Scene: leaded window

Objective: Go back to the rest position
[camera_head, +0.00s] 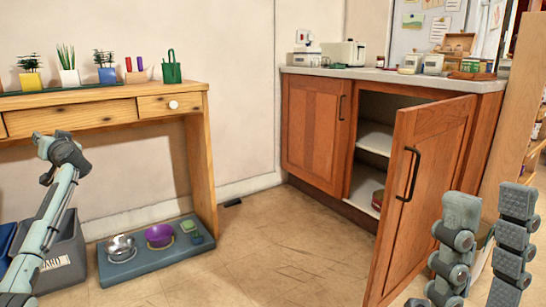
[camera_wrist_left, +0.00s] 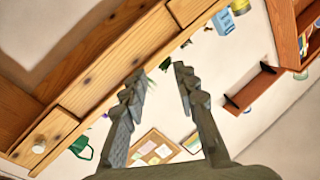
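My right gripper (camera_head: 489,200) is at the bottom right of the head view, fingers pointing up. Its two grey fingers stand apart with nothing between them. It is in front of and to the right of the open cabinet door (camera_head: 424,190). I cannot tell whether it touches the door. My left arm rises at the left edge of the head view, in front of the wooden table. In the left wrist view, my left gripper (camera_wrist_left: 158,75) has its fingers apart and empty, with the wooden table edge behind them.
The wooden table (camera_head: 110,113) carries several small plant pots. Below are a grey bin (camera_head: 62,258) and a blue-grey mat (camera_head: 130,274) with a steel bowl (camera_head: 120,247) and a purple bowl (camera_head: 159,236). The counter (camera_head: 400,79) holds a toaster (camera_head: 344,53) and jars. The middle floor is clear.

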